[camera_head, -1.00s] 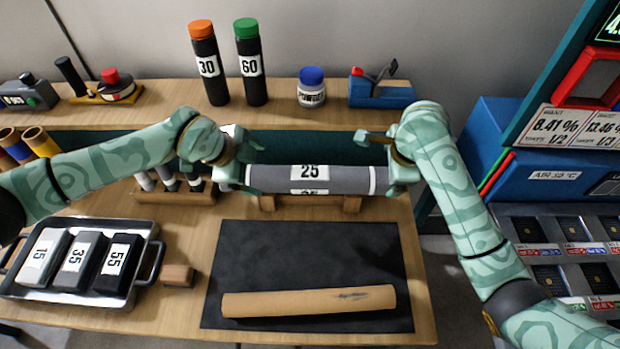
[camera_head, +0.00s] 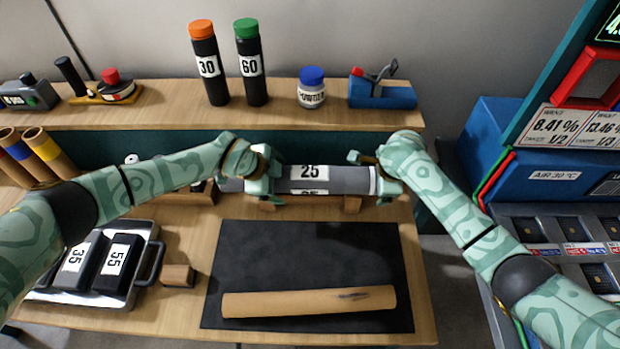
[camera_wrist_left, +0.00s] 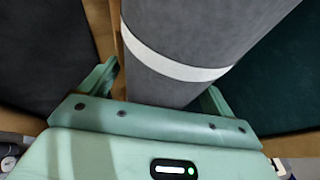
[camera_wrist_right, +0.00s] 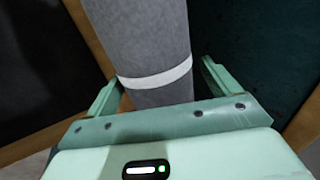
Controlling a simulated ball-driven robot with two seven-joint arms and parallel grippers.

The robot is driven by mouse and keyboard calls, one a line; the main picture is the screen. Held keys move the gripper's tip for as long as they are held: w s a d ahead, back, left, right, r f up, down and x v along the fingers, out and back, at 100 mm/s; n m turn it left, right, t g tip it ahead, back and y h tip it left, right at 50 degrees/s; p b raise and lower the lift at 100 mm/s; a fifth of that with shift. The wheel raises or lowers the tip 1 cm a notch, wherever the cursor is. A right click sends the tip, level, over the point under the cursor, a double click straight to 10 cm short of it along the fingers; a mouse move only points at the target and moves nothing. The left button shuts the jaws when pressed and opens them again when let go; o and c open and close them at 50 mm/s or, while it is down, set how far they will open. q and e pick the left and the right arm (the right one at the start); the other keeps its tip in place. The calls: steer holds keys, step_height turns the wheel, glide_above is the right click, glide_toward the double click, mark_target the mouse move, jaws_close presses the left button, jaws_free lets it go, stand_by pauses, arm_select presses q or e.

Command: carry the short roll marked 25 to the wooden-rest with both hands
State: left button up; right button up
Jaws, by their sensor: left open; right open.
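The short grey roll marked 25 (camera_head: 330,180) lies level across the wooden-rest (camera_head: 352,204), seen below it at the back of the bench. My left gripper (camera_head: 268,170) is open around the roll left of its label. My right gripper (camera_head: 372,170) is open around its right end part. In the left wrist view the roll (camera_wrist_left: 190,30) with a white band passes between the spread fingers (camera_wrist_left: 160,85). In the right wrist view the roll (camera_wrist_right: 140,35) and a white band lie between the open fingers (camera_wrist_right: 150,85). Finger contact cannot be told.
A black mat (camera_head: 310,250) with a brown roll (camera_head: 310,302) lies in front. A metal tray (camera_head: 95,300) with weights and a wooden block (camera_head: 178,276) are at the left. A shelf (camera_head: 290,118) with bottles stands behind. A blue case (camera_head: 500,150) is at the right.

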arm_select(q)
steer(key=c, duration=1.5)
arm_select(e)
steer(key=c, duration=1.5)
arm_select(q)
steer(key=shift+c, duration=0.2)
steer(key=shift+r, duration=0.1)
arm_select(e)
steer(key=shift+r, duration=0.1)
